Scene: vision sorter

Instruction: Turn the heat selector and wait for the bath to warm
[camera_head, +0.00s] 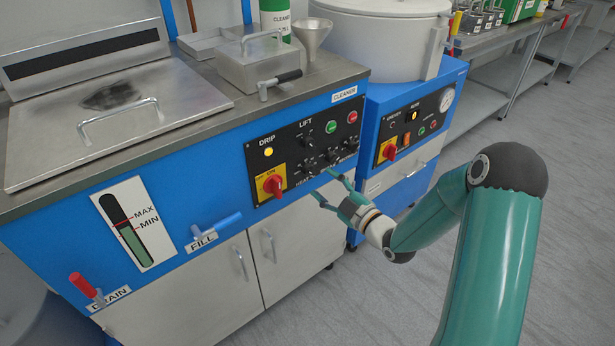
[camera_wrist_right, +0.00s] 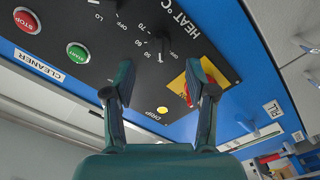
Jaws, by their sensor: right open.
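The heat selector is a small black knob (camera_wrist_right: 160,38) on the black control panel (camera_wrist_right: 100,45) of the blue cleaner, beside the HEAT °C lettering and a scale with OFF, 50 and 70 marks. My right gripper (camera_wrist_right: 160,78) is open and empty in front of the panel, apart from the knob, which shows beyond and between its fingers. In the head view, the right gripper (camera_head: 326,184) is at the panel's lower right edge, and the small knobs there are hard to tell apart. The bath's steel lid (camera_head: 180,95) is down. My left gripper is out of view.
A red-and-yellow main switch (camera_head: 272,185) sits left of the knobs, with a lit yellow DRIP lamp (camera_head: 268,152) above it. Green (camera_head: 331,127) and red (camera_head: 352,117) buttons are at the panel's upper right.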

